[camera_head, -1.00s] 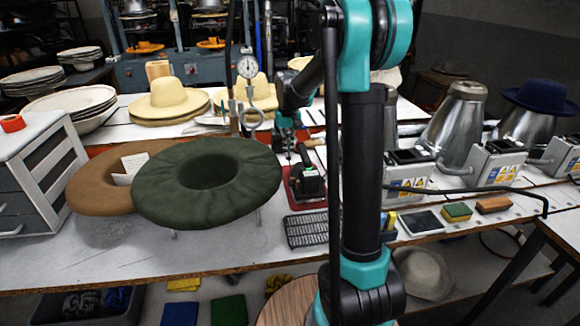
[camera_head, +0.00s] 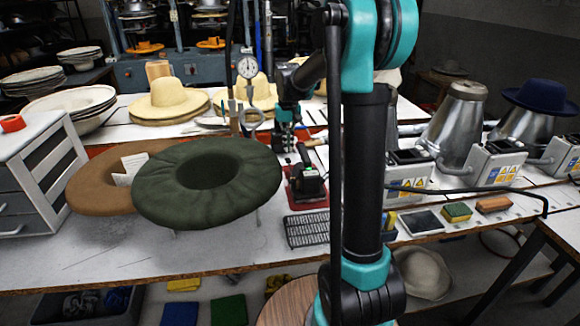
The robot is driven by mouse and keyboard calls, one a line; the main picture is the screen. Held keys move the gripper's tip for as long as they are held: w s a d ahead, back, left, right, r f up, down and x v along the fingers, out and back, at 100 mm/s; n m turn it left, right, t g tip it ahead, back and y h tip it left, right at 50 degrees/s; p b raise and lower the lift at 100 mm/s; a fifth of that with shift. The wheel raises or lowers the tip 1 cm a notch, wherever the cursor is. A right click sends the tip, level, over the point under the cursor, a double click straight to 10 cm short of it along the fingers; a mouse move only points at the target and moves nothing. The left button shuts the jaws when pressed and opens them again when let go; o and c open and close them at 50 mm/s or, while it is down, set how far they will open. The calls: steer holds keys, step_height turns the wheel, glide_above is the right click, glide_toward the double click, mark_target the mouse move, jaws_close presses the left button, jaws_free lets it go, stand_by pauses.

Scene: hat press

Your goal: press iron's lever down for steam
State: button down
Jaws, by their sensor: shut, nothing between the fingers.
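The iron (camera_head: 307,183) is a dark, small appliance standing on a red base on the table, near the middle of the head view. Its black lever (camera_head: 302,155) sticks up from the top, tilted. My gripper (camera_head: 287,147) is shut and empty, just behind and to the left of the lever and above the iron. The fingertips are small and dark here. I cannot tell whether they touch the iron or its lever.
A green hat form (camera_head: 245,200) stands close left of the iron. A black grid (camera_head: 307,229) lies in front of it. A pressure gauge (camera_head: 247,68) rises behind. Metal hat cones (camera_head: 455,125) stand at the right. My arm column blocks the view right of the iron.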

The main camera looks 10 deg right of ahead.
step_height(320, 180, up, 4)
stand_by(0.5)
steer(key=shift+s, duration=0.1)
